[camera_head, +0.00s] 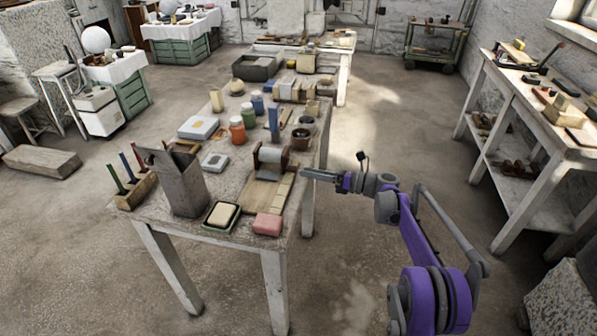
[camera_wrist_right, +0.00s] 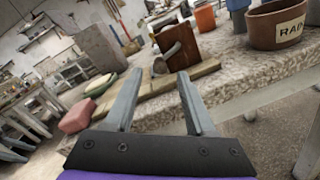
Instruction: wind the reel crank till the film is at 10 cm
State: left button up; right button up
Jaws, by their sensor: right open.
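The reel (camera_head: 272,157), with a pale roll between brown end pieces, stands on a flat wooden board (camera_head: 262,194) on the table. In the right wrist view, the reel (camera_wrist_right: 180,42) stands upright beyond my fingertips on its board (camera_wrist_right: 196,75). My right gripper (camera_head: 306,174) is beside the table's right edge, just right of the reel. In the right wrist view my right gripper (camera_wrist_right: 160,75) is open, with nothing between its fingers. My left gripper is not in view.
A pink block (camera_head: 267,224), a soap-like slab in a dark dish (camera_head: 222,215) and a tall grey container (camera_head: 180,182) stand near the front. A brown pot (camera_head: 302,138) and coloured jars stand behind the reel.

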aim_at(279, 160)
jog(key=shift+x, duration=2.1)
grip_shut()
